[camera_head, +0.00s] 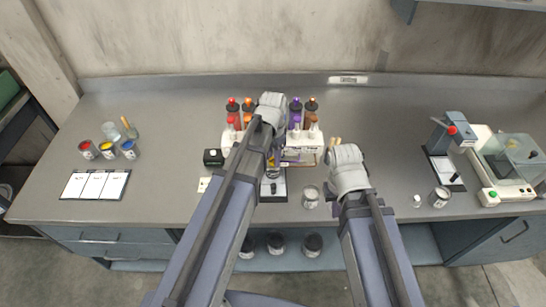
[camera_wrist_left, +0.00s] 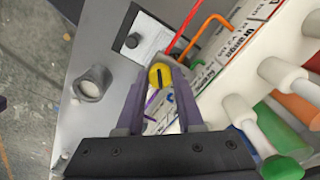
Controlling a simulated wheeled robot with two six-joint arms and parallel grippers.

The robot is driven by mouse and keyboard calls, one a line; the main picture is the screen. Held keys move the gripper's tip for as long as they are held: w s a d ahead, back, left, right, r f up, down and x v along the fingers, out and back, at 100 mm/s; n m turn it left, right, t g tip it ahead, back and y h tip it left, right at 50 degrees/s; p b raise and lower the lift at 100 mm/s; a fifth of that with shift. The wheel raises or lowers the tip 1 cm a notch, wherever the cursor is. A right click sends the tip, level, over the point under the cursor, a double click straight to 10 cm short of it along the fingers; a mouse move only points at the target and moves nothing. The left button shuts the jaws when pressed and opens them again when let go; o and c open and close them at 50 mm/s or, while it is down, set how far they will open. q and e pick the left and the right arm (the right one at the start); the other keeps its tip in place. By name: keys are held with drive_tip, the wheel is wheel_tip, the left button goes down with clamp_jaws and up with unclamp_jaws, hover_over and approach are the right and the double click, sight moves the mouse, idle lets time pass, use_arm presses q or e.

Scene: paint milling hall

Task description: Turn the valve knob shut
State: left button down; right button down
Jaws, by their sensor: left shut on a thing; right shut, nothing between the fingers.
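The valve knob (camera_wrist_left: 160,76) is a round yellow disc with a dark slot across it. In the left wrist view it sits between the fingertips of my left gripper (camera_wrist_left: 161,84), which is shut on it. In the head view my left gripper (camera_head: 273,163) is at the front of the bottle rack, and the arm hides much of that spot. My right gripper (camera_head: 350,186) is shut and empty, over the bench right of the rack; its wrist mostly hides its fingers.
The white rack (camera_head: 314,148) holds bottles with coloured parts. A black box (camera_head: 213,158) is left of it. A white-topped jar (camera_head: 310,197) stands in front. Paint cans (camera_head: 129,149) and a clipboard (camera_head: 95,185) are far left; a balance (camera_head: 505,165) is far right.

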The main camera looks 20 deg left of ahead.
use_arm(q)
drive_tip(key=m, duration=0.3)
drive_tip(key=shift+m, duration=2.1)
drive_tip(key=c, duration=0.5)
unclamp_jaws()
drive_tip(key=shift+c, duration=0.2)
wheel_tip(320, 180, up, 8)
drive_tip(key=p, duration=0.8)
drive_tip(key=shift+f, duration=0.1)
